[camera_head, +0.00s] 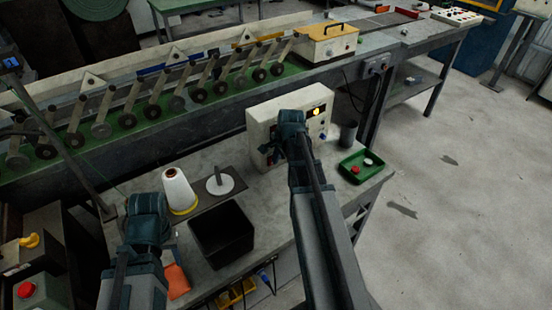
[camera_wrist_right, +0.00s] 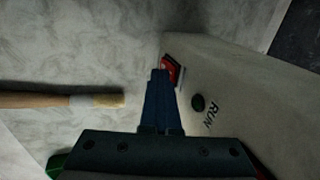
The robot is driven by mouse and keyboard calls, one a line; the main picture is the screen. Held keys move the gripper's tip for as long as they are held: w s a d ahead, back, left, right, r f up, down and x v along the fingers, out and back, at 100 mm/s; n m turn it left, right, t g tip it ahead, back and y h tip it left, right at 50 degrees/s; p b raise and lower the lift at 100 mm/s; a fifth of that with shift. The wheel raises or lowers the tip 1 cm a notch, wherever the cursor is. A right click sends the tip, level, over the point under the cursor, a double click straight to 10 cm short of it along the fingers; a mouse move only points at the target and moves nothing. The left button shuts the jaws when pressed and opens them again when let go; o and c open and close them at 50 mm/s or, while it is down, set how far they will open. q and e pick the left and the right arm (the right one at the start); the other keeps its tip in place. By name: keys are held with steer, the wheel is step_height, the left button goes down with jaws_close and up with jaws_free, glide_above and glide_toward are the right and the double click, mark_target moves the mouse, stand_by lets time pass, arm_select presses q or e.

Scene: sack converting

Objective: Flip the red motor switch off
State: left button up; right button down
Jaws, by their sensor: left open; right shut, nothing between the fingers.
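The red motor switch (camera_wrist_right: 171,70) is set in the pale face of a control box (camera_wrist_right: 240,85) in the right wrist view. My right gripper (camera_wrist_right: 160,74) is shut and empty, with its fingertips right beside the switch; I cannot tell whether they touch it. In the head view my right arm stands in front of the control box (camera_head: 260,128) and hides the switch. A yellow lamp (camera_head: 316,112) on the box looks lit. My left gripper (camera_head: 148,208) is open and empty over the left of the bench, away from the box.
A wooden-handled brush (camera_wrist_right: 60,100) lies near my right gripper. A black bin (camera_head: 220,235), a thread cone (camera_head: 178,188) and a white spool (camera_head: 219,184) stand left of the box. A green tray (camera_head: 362,165) and a dark cup (camera_head: 348,134) are on its right.

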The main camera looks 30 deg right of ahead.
steer(key=shift+s, duration=0.1)
arm_select(q)
steer(key=shift+s+d+r, duration=0.15)
steer(key=shift+d+r, duration=0.05)
steer(key=shift+r, duration=0.05)
arm_select(e)
steer(key=s, duration=0.3)
steer(key=shift+s+r, duration=0.25)
steer(key=shift+s, duration=0.1)
arm_select(q)
step_height(320, 180, up, 9)
steer(key=p, duration=1)
steer(key=shift+r, duration=0.2)
arm_select(e)
steer(key=v, duration=1)
steer(key=shift+d, duration=0.15)
arm_select(q)
steer(key=shift+a+f+b, duration=0.1)
steer(key=shift+f+b, duration=0.55)
steer(key=shift+b, duration=0.1)
arm_select(e)
steer(key=shift+s+f, duration=0.25)
steer(key=shift+f, duration=0.5)
